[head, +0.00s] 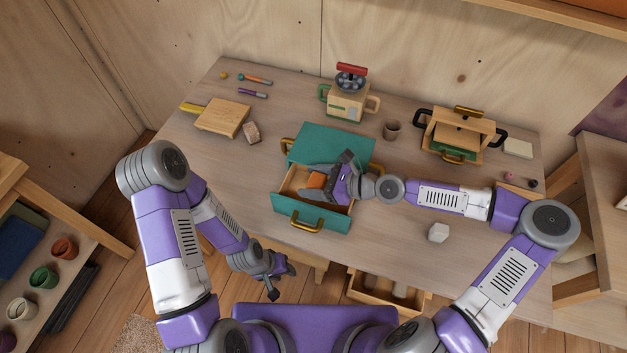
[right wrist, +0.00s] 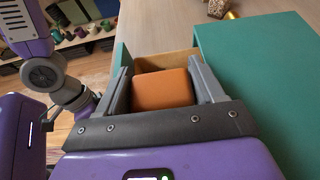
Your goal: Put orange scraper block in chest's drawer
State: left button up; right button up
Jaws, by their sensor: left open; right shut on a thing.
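The teal chest (head: 318,146) stands on the table with its drawer (head: 283,207) pulled open toward me. The orange scraper block (head: 316,180) is at the drawer's opening, between the fingers of my right gripper (head: 336,174). In the right wrist view the orange block (right wrist: 162,90) sits between both fingers, with the wooden drawer interior (right wrist: 170,62) behind it. My right gripper is shut on the block; whether the block touches the drawer floor I cannot tell. My left gripper (head: 283,282) is open and empty, low in front of the table, away from the chest.
A wooden board (head: 222,117), a beige canister with a red handle (head: 347,103), a cup (head: 391,129) and a wooden box with black handles (head: 457,134) stand around the chest. A white block (head: 438,232) lies at the right front.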

jog(key=shift+f, duration=0.1)
jog(key=shift+f, duration=0.45)
jog(key=o, duration=0.8)
jog(key=shift+c, duration=0.2)
jog(key=shift+r, duration=0.25)
jog(key=p+v, duration=0.3)
jog(key=v, duration=0.9)
jog(key=shift+r, duration=0.3)
